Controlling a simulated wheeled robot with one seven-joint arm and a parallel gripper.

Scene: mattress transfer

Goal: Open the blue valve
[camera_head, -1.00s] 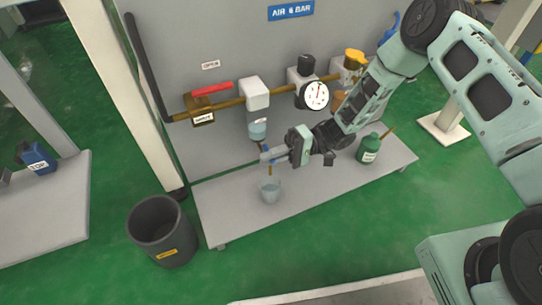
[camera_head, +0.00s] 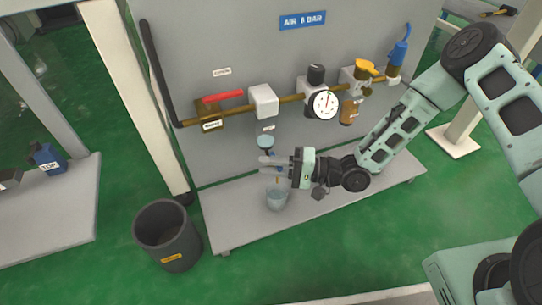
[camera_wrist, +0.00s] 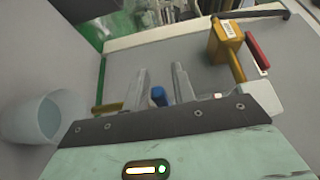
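A small blue valve knob (camera_wrist: 158,96) shows between my two fingers in the wrist view. It sits under the filter with the clear bowl (camera_head: 266,142), and in the head view my fingers mostly hide it. My gripper (camera_head: 272,163) points left, just below that bowl; in the wrist view my gripper (camera_wrist: 160,85) has its fingers apart, one on each side of the knob. I cannot tell whether they touch it. A second blue lever (camera_head: 400,52) is at the pipe's right end, away from my gripper.
A clear cup (camera_head: 277,200) stands on the grey bench (camera_head: 235,222) below my gripper. A brass pipe carries a red-handled valve (camera_head: 222,97), a pressure gauge (camera_head: 326,105) and a yellow-topped valve (camera_head: 366,68). A dark bin (camera_head: 168,236) stands on the floor at left.

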